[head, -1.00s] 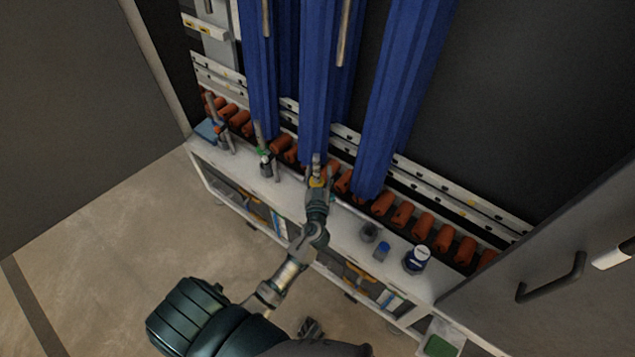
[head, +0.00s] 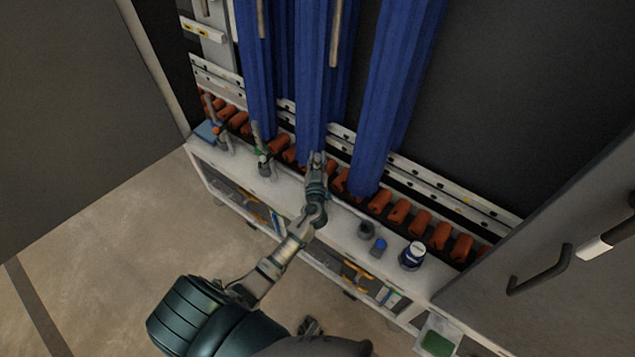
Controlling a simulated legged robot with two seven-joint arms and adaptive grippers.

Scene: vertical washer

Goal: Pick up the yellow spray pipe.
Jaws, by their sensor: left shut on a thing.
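My left gripper (head: 316,172) reaches over the white shelf in front of the blue hanging panels. It is shut on the yellow spray pipe, which the gripper almost wholly hides; only a small grey end (head: 318,157) seems to stick out beyond the fingers. I cannot tell whether the pipe still touches the shelf.
Jars (head: 413,256) stand to the right. Orange rollers (head: 399,211) line the back. Blue panels (head: 385,120) hang close to the gripper.

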